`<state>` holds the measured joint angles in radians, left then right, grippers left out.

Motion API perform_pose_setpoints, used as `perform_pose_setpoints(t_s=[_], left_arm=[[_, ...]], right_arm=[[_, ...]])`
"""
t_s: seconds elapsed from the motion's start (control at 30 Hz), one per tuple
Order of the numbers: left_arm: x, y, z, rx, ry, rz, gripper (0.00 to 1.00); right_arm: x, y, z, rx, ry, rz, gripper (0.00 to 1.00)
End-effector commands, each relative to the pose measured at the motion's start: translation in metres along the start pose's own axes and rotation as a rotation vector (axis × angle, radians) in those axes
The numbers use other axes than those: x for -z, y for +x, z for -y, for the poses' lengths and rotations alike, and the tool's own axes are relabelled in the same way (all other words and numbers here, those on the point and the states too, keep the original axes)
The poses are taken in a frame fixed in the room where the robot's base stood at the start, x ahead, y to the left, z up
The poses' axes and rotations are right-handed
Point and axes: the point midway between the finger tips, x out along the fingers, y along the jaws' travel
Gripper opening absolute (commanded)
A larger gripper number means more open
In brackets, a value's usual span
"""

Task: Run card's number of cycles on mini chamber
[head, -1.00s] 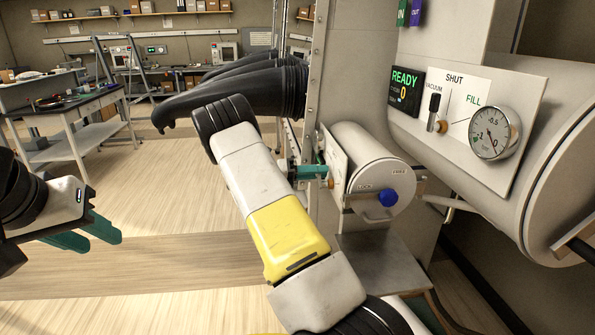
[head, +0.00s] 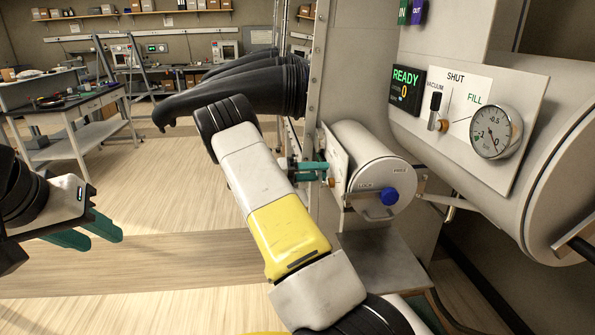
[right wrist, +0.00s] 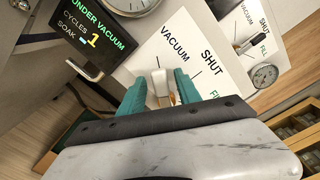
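The mini chamber (head: 372,170) is a small pale cylinder with a blue knob (head: 389,196) on its door. In the right wrist view its valve panel (right wrist: 205,75) reads VACUUM, SHUT and FILL. Its pale valve handle (right wrist: 160,84) points toward VACUUM. Its display (right wrist: 92,38) reads UNDER VACUUM, with a yellow 1 beside CYCLES and SOAK. My right gripper (right wrist: 161,90) has its teal fingers either side of the handle, with small gaps; it also shows in the head view (head: 318,173). My left gripper (head: 108,237) is open and empty at left. No card is legible.
The large chamber (head: 470,185) stands at right, with its own valve lever (head: 435,108), gauge (head: 495,132) and display (head: 406,88) reading READY 0. Black gloves (head: 245,92) stick out above my right arm. A workbench (head: 75,115) stands back left; the floor between is clear.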

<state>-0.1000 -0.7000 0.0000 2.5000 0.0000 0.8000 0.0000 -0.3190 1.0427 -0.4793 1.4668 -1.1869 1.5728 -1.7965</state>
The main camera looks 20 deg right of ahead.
Motion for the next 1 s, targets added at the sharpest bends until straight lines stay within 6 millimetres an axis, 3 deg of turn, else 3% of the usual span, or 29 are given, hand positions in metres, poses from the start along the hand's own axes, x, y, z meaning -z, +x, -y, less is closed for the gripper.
perform_pose_setpoints(t_s=[0.27, 0.7, 1.0], left_arm=[[0.000, 0.000, 0.000, 0.000, 0.000, 0.000, 0.36], [0.000, 0.000, 0.000, 0.000, 0.000, 0.000, 0.36], [0.000, 0.000, 0.000, 0.000, 0.000, 0.000, 0.36]], right_arm=[[0.000, -0.005, 0.001, 0.001, 0.002, 0.000, 0.40], [0.000, -0.071, -0.001, 0.000, 0.001, 0.002, 0.40], [0.000, -0.078, 0.000, 0.001, 0.000, -0.001, 0.40]])
